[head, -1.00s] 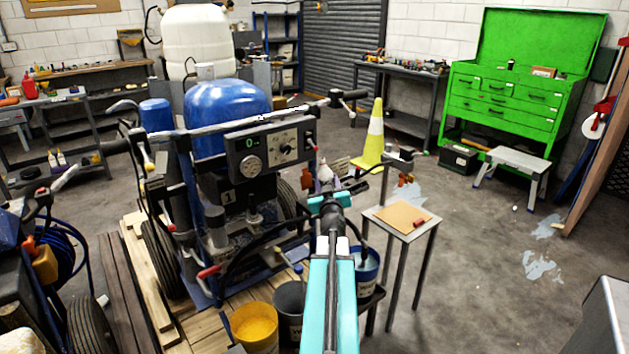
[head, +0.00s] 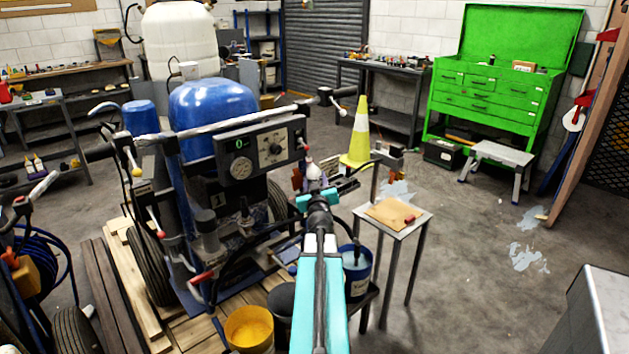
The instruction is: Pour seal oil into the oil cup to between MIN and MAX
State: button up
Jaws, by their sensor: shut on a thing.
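My arm reaches forward from the bottom of the head view, and my gripper (head: 317,198) is at its far end, beside the right side of the line striper (head: 215,112). A white bottle (head: 313,174) with a narrow top shows just beyond the gripper. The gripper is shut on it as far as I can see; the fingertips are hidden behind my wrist. The bottle looks roughly upright. The striper has a blue tank, a control panel reading 0 and a dark pump cylinder (head: 206,222). I cannot make out the oil cup or its MIN and MAX marks.
A small table (head: 417,216) with a brown board stands right of my arm. A yellow-filled bucket (head: 248,328) and a blue bucket (head: 356,275) flank the arm below. A traffic cone (head: 360,135) stands behind. The floor at right is open, with pale spills.

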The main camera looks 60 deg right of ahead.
jog(key=shift+f, duration=0.1)
jog(key=shift+s+d+f+n+b, duration=0.3)
jog(key=shift+s+n+b, duration=0.15)
jog(key=shift+n, duration=0.3)
jog(key=shift+s+d+f+n+b, duration=0.3)
jog(key=shift+n+b, duration=0.2)
jog(key=shift+n, duration=0.3)
jog(key=shift+s+d+f+n+b, duration=0.25)
jog(key=shift+s+n+b, duration=0.25)
jog(key=shift+n, duration=0.25)
jog(key=shift+s+d+f+n+b, duration=0.15)
jog(key=shift+s+n+b, duration=0.1)
jog(key=shift+n+b, duration=0.3)
jog(key=shift+s+d+f+n+b, duration=0.1)
jog(key=shift+s+d+n+b, duration=0.1)
jog(key=shift+n+b, duration=0.3)
jog(key=shift+s+f+n, duration=0.1)
jog(key=shift+n, duration=0.25)
jog(key=shift+s+d+f+n+b, duration=0.15)
jog(key=shift+s+f+n+b, duration=0.05)
jog(key=shift+n+b, duration=0.6)
jog(key=shift+s+d+f+n+b, duration=0.1)
jog(key=shift+s+f+n+b, duration=0.1)
jog(key=shift+n+b, duration=0.55)
jog(key=shift+n+b, duration=0.25)
jog(key=shift+b, duration=0.4)
jog(key=shift+s+d+r+n+p, duration=0.15)
jog(key=shift+r+n+p, duration=0.3)
jog(key=shift+n, duration=0.35)
